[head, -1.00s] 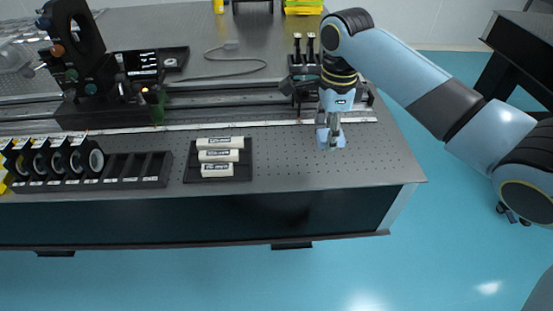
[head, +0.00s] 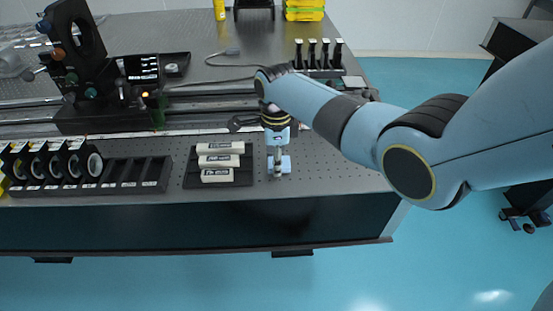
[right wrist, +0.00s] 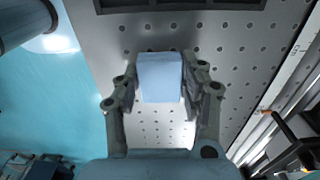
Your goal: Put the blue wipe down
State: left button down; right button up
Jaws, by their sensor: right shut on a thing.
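The wipe also shows as light blue at the fingertips in the head view (head: 286,164). I cannot tell whether it touches the table top. My left gripper is not in view.
A black rack (head: 140,172) with round optics stands at the left. A metal rail (head: 210,103) runs behind. Bare table (head: 335,172) lies right of the gripper, and the front edge is close.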

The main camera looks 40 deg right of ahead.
jog(key=shift+f, duration=0.2)
jog(key=shift+f+b, duration=0.25)
jog(key=shift+b, duration=0.05)
jog(key=shift+s+f, duration=0.15)
jog(key=shift+s, duration=0.05)
jog(key=o, duration=0.9)
jog(key=shift+f, duration=0.1)
jog(key=o, duration=0.3)
jog(key=shift+f, duration=0.1)
jog(key=shift+w+r, duration=0.1)
jog(key=shift+r, duration=0.15)
jog(key=r, duration=1.1)
jog(key=shift+w+a+r, duration=0.1)
jog(key=shift+w+r, duration=0.1)
jog(key=shift+w, duration=0.2)
